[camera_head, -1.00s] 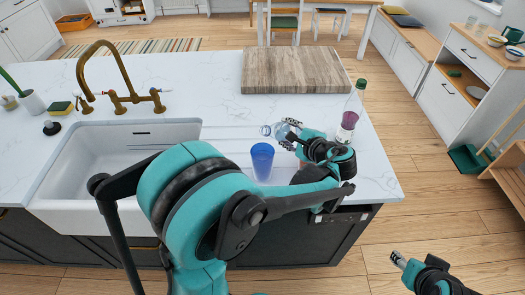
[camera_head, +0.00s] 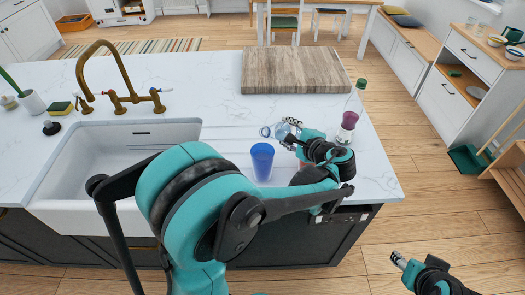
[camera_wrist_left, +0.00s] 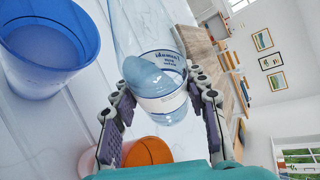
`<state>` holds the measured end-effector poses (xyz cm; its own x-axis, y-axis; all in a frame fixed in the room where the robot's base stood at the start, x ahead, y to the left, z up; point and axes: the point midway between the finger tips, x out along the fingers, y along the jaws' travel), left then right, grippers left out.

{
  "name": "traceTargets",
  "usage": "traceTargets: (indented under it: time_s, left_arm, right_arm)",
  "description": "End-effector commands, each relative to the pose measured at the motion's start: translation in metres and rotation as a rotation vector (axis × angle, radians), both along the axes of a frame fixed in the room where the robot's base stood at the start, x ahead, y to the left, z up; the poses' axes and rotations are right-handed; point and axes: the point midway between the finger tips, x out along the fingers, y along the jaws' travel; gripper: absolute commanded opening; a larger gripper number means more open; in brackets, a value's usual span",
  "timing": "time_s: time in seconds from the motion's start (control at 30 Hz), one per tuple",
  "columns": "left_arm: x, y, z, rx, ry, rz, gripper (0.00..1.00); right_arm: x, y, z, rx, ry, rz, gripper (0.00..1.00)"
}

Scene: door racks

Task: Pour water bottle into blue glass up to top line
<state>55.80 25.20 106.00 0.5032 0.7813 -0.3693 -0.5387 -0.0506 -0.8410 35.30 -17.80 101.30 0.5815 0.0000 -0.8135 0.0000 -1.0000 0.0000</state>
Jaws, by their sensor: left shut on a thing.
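A clear water bottle (camera_head: 282,129) is held tilted, close to horizontal, with its left end above and behind the blue glass. The blue glass (camera_head: 262,161) stands upright on the counter between the sink and my gripper. In the left wrist view, the blue glass (camera_wrist_left: 45,50) is at upper left and the bottle (camera_wrist_left: 160,92), with a white label, is between the fingers. My left gripper (camera_head: 292,138) is shut on the bottle. The lines on the glass and its water level cannot be made out. My right gripper (camera_head: 398,260) is low at right, away from the counter.
An orange cup (camera_wrist_left: 148,152) is beside the gripper in the wrist view. A green-capped bottle (camera_head: 351,112) stands at the counter's right edge. A wooden board (camera_head: 295,70) lies behind, and the sink (camera_head: 105,165) is left.

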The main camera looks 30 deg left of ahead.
Motion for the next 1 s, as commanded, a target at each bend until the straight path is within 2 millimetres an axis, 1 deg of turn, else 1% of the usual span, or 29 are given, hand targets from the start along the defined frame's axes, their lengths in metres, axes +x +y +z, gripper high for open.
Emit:
traceTargets:
  time_s: [1.0]
  left_arm:
    - [0.0028, -0.0009, 0.0004, -0.02, -0.058, -0.001, 0.05]
  right_arm:
    - [0.0, 0.0, -0.0021, 0.0, 0.0, 0.0, 0.49]
